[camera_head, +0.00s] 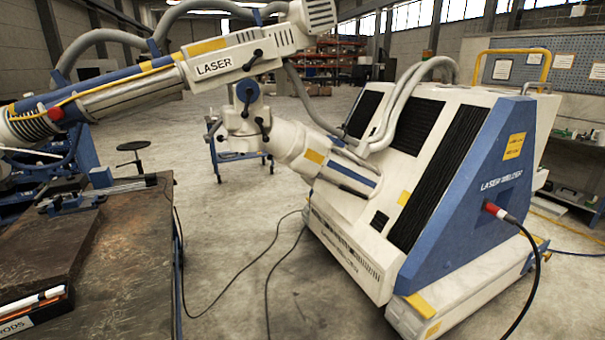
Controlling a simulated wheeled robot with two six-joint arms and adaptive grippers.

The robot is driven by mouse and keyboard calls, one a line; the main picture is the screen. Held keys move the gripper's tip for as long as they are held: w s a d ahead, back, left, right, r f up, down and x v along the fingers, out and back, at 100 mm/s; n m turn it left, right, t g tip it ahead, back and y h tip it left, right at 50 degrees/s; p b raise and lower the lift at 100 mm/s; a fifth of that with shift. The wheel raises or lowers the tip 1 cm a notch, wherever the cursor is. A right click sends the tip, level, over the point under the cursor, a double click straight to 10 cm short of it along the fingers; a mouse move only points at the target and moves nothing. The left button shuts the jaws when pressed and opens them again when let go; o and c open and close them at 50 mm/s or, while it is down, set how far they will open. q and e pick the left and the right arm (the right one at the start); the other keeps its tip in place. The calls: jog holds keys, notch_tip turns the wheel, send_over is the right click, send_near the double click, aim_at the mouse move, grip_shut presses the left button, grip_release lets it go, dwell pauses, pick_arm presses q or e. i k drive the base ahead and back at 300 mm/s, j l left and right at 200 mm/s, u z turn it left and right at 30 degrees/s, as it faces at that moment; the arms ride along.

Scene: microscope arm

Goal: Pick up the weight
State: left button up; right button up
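I cannot make out a weight anywhere in the head view. Neither of my grippers shows in this view. A steel-topped workbench (128,262) fills the lower left. A blue and grey clamp-like tool (75,200) lies on its far part. A box of rods (35,308) with white and orange tips sits at its near left corner.
A large white and blue laser welder (450,190) stands on the right, and its jointed arm (215,68) reaches left above the bench. Black cables (268,262) lie on the floor between bench and welder. A stool (133,155) and a blue cart (238,158) stand behind.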

aim_at(270, 82)
jog(key=i+l+u, duration=0.25)
jog(key=i, duration=0.25)
jog(key=i+l+u, duration=0.2)
jog(key=i, duration=0.25)
jog(key=i+u, duration=0.2)
jog(key=i, duration=0.25)
jog(key=i+l+u, duration=0.15)
jog(key=i, duration=0.35)
